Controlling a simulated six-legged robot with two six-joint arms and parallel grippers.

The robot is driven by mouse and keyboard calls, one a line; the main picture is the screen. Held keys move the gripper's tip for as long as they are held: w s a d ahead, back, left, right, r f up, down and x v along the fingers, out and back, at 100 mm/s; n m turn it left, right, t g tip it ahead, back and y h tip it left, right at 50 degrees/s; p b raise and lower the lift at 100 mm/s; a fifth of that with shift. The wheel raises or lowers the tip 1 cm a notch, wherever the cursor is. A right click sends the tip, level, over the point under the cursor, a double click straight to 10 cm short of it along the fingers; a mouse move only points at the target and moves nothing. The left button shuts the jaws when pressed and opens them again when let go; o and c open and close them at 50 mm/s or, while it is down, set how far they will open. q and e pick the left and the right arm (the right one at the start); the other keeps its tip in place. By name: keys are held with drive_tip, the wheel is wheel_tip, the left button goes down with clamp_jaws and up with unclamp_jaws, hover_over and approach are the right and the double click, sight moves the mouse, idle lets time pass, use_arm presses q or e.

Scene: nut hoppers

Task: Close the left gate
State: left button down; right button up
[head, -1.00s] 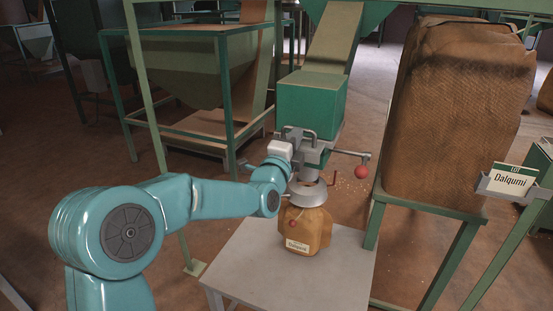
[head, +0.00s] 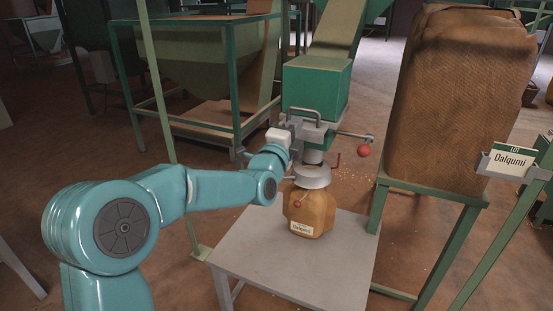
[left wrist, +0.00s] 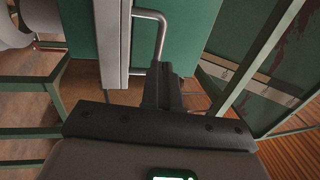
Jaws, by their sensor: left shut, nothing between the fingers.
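The gate's grey metal mechanism (head: 314,136) sits under the green hopper box (head: 317,86). It has a bent bar handle (head: 305,111) on its front and a rod with a red ball (head: 363,150) out to the right. My left gripper (head: 294,125) is at the mechanism's left side, close to the bar handle. In the left wrist view, its dark fingers (left wrist: 162,86) are shut together and empty beside the bar handle (left wrist: 160,35); I cannot tell whether they touch it. The gate's inside is hidden. My right gripper is not in view.
A brown bag (head: 310,210) stands below the spout collar (head: 312,177) on a grey table (head: 270,255). A large woven sack (head: 460,100) stands on a green frame at right, near a Dalqumi sign (head: 513,159). A green post (head: 153,90) rises behind my left arm.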

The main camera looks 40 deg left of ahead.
use_arm(q)
drive_tip(key=v, duration=0.9)
drive_tip(key=w+d+f+m+g+h, duration=0.1)
drive_tip(key=w+d+f+g+h, duration=0.15)
drive_tip(key=f, duration=0.65)
drive_tip(key=w+d+f+g+h, duration=0.1)
drive_tip(key=d+f, duration=0.3)
drive_tip(key=f, duration=0.5)
drive_tip(key=s+d+f+n+g+h, duration=0.1)
drive_tip(key=s+d+f+g, duration=0.25)
drive_tip(key=f, duration=0.45)
drive_tip(key=s+d+f+n+g+h, duration=0.1)
drive_tip(key=s+d+f+n+g, duration=0.2)
drive_tip(key=f, duration=0.5)
drive_tip(key=s+d+f+g+h, duration=0.1)
drive_tip(key=s+d+f, duration=0.3)
drive_tip(key=f, duration=0.4)
drive_tip(key=s+d+f+n+g+h, duration=0.1)
drive_tip(key=s+d+f+n+g, duration=0.3)
drive_tip(key=s+n, duration=0.4)
drive_tip(key=s+d+f+n+g+h, duration=0.1)
drive_tip(key=s+d+f+n+g, duration=0.3)
drive_tip(key=s+n, duration=0.45)
wheel_tip(320, 180, up, 18)
drive_tip(key=s+a+m+p, duration=0.1)
drive_tip(key=m+p, duration=0.1)
drive_tip(key=p, duration=1.6)
drive_tip(key=shift+s+a+f, duration=0.15)
drive_tip(key=shift+s+f, duration=0.05)
drive_tip(key=shift+s, duration=0.05)
